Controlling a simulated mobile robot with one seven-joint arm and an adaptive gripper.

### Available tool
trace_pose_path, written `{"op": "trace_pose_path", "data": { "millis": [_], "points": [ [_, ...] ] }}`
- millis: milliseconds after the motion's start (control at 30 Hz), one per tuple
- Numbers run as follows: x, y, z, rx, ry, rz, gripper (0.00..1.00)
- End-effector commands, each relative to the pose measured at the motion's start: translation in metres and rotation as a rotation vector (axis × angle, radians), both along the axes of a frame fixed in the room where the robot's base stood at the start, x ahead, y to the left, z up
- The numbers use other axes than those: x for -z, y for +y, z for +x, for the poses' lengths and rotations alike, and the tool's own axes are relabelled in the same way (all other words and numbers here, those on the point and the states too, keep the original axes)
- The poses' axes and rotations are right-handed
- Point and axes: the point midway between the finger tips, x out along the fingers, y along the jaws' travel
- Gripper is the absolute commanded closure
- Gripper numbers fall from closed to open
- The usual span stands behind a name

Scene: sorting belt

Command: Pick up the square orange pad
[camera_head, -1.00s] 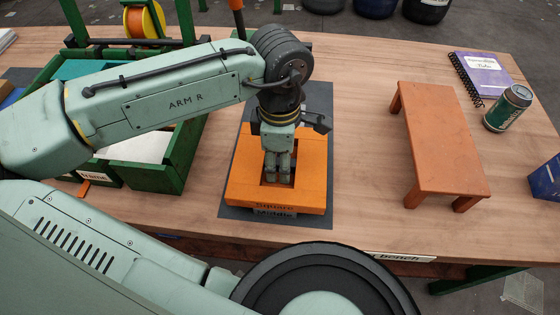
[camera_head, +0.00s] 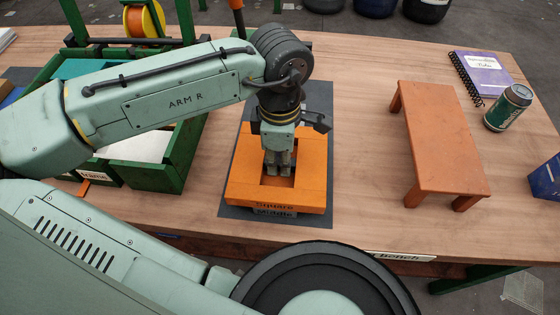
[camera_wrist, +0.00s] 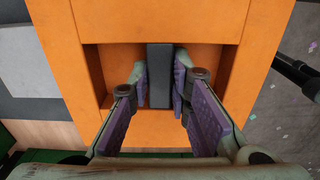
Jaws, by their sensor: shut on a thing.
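The square orange pad (camera_head: 244,187) is a thick orange frame with a recessed middle; it also fills much of the wrist view (camera_wrist: 90,22). It lies flat, with "Square" on its front edge and a "Middle" label below. My gripper (camera_head: 278,172) points straight down into the recess. In the wrist view a dark grey bar (camera_wrist: 160,72) stands in the recess, and my purple-padded fingers are shut on it from both sides. The bar's lower part is hidden. I see no clear gap opening under the pad.
A dark grey mat (camera_head: 319,100) lies around the pad. A low orange stand (camera_head: 440,140), a can (camera_head: 508,107) and a notebook (camera_head: 482,74) are at right. A green crate (camera_head: 178,165) stands at left. Bare tabletop (camera_head: 365,170) separates mat and stand.

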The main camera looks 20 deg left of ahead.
Motion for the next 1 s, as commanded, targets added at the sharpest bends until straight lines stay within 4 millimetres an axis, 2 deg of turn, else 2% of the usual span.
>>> {"op": "trace_pose_path", "data": {
  "millis": [267,367,700,833,1000],
  "points": [
    [-0.004,0.0,0.0,-0.001,-0.001,0.0,1.0],
    [-0.015,0.0,0.001,-0.001,-0.003,0.001,1.0],
    [-0.081,0.0,0.001,0.0,-0.002,0.001,1.0],
    [-0.095,0.0,0.001,0.0,-0.001,0.0,1.0],
    [-0.101,0.0,0.0,0.0,0.0,0.0,1.0]
  ]
}}
